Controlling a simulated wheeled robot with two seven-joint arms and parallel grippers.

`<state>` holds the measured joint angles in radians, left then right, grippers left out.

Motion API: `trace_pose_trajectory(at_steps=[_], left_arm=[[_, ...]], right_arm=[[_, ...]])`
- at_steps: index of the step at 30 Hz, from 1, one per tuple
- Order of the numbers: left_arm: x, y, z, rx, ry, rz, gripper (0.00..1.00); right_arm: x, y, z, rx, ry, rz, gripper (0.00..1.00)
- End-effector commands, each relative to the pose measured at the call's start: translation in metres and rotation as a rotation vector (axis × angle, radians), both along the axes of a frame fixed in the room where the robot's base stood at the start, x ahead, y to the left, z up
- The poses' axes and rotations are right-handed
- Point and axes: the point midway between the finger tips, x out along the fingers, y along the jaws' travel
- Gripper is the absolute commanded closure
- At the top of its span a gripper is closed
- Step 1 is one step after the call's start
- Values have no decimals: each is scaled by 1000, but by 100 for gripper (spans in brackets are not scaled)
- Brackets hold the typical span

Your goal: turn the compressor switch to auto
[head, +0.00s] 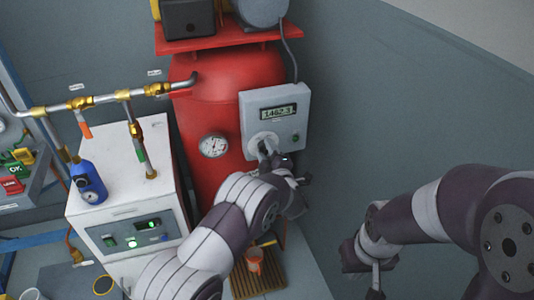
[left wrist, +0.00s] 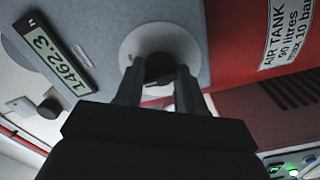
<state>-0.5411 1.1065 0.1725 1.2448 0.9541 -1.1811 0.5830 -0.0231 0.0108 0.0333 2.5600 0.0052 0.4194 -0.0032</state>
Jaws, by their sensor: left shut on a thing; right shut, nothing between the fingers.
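The compressor's grey control box (head: 288,103) is mounted on the red air tank (head: 203,111), with a display reading 1462.3. A round pale dial plate (head: 261,138) is at its lower left, and the dark switch knob (left wrist: 158,70) sits at the plate's centre in the left wrist view. My left gripper (head: 265,152) is at the plate, its two fingers shut around the knob. The gripper hides most of the knob in the head view, and I cannot read its setting. My right gripper (head: 374,292) is low at the right, shut and empty, away from the box.
A white cabinet (head: 147,197) with green-lit displays stands left of the tank, under brass valves and pipes (head: 122,95). A pressure gauge (head: 213,146) is on the tank. The grey wall closes the right side.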

Motion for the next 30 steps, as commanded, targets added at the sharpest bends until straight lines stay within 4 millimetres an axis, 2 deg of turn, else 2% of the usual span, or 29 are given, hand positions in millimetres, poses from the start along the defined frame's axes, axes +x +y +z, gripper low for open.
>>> trace_pose_trajectory(at_steps=[15,30], left_arm=[[-1,0,-1,396,131,0,92],[0,0,-1,537,177,0,92]], right_arm=[[0,0,-2,0,0,0,100],[0,0,-1,0,0,0,100]])
